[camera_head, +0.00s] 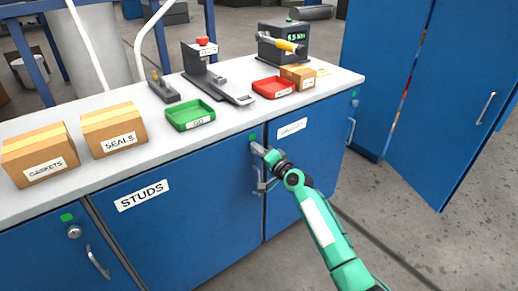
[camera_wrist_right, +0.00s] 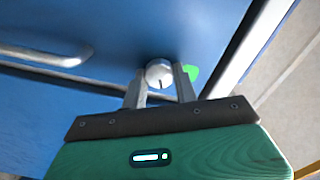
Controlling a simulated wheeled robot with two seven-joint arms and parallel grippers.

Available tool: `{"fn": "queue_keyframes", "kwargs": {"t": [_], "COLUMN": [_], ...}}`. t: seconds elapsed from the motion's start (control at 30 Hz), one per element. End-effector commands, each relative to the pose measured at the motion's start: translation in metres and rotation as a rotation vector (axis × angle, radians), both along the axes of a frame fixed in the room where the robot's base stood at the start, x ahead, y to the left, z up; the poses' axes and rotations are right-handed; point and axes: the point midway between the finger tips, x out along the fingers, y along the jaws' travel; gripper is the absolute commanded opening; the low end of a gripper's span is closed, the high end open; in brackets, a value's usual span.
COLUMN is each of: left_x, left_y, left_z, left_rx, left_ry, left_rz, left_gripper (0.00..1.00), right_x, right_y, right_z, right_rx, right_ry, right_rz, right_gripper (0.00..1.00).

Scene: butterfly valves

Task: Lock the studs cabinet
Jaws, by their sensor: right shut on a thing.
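The studs cabinet (camera_head: 190,215) is a blue door under the worktop with a white STUDS label (camera_head: 142,195); it looks closed. My right gripper (camera_head: 262,150) is at the upper right corner of this door, just below a green marker (camera_head: 252,137). In the right wrist view my right gripper (camera_wrist_right: 162,88) has its two fingers on either side of a round silver lock knob (camera_wrist_right: 159,72) with a dark slot, shut on it. The door's handle (camera_head: 258,180) is below the gripper and also shows in the wrist view (camera_wrist_right: 45,54). My left gripper is not in view.
The worktop (camera_head: 235,120) carries a GASKETS box (camera_head: 40,153), a SEALS box (camera_head: 113,128), a green tray (camera_head: 190,115) and a red tray (camera_head: 273,87). A tall blue cabinet (camera_head: 440,90) stands at right with a door open. The floor in front is clear.

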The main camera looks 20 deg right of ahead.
Motion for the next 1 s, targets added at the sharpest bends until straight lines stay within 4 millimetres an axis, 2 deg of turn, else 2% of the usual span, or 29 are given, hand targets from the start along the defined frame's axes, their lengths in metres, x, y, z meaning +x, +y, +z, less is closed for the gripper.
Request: {"fn": "queue_keyframes", "kwargs": {"t": [0.2,0.5,1.0], "left_x": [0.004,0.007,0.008], "left_y": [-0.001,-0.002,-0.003], "left_z": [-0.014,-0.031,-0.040], "left_rx": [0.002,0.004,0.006], "left_ry": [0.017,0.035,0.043], "left_rz": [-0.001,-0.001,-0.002], "left_gripper": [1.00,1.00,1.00], "right_x": [0.000,0.000,0.000], "right_y": [-0.001,-0.001,-0.001], "right_z": [0.000,-0.001,-0.002], "right_rx": [0.177,0.349,0.432], "right_ry": [0.065,0.128,0.158], "right_rz": [-0.001,0.000,-0.001], "right_gripper": [0.06,0.06,0.06]}}
